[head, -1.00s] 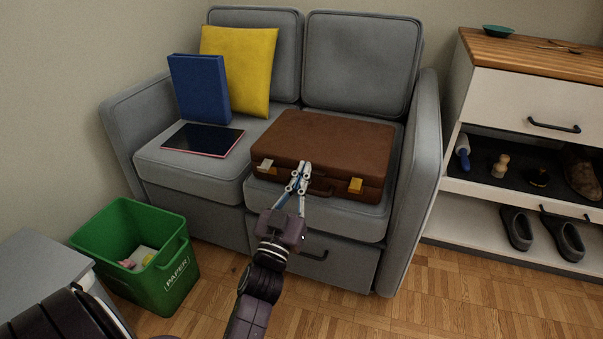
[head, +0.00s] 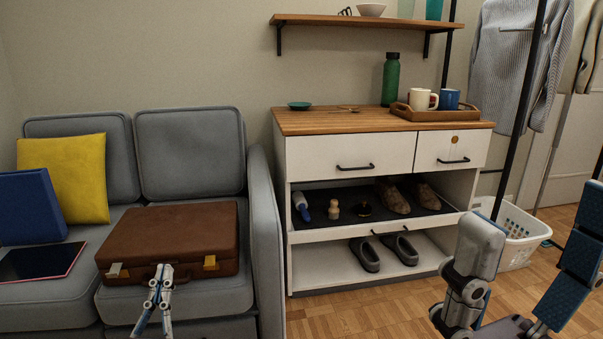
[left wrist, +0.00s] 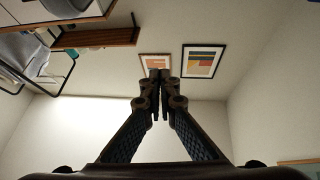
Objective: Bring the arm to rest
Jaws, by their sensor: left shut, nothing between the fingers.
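My left gripper (head: 161,271) is at the lower left of the head view, in front of the brown suitcase (head: 178,236) on the sofa. Its two slim fingers point up and are shut with nothing between them. I cannot tell from this view how far it is from the suitcase. In the left wrist view the closed fingertips (left wrist: 160,76) stand out against the wall and hold nothing. Parts of my right arm and gripper, grey and blue, show close up at the lower right of the head view, cut off by the frame edges.
A white basket (head: 520,235) stands farther right. Some floor (head: 370,317) is clear.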

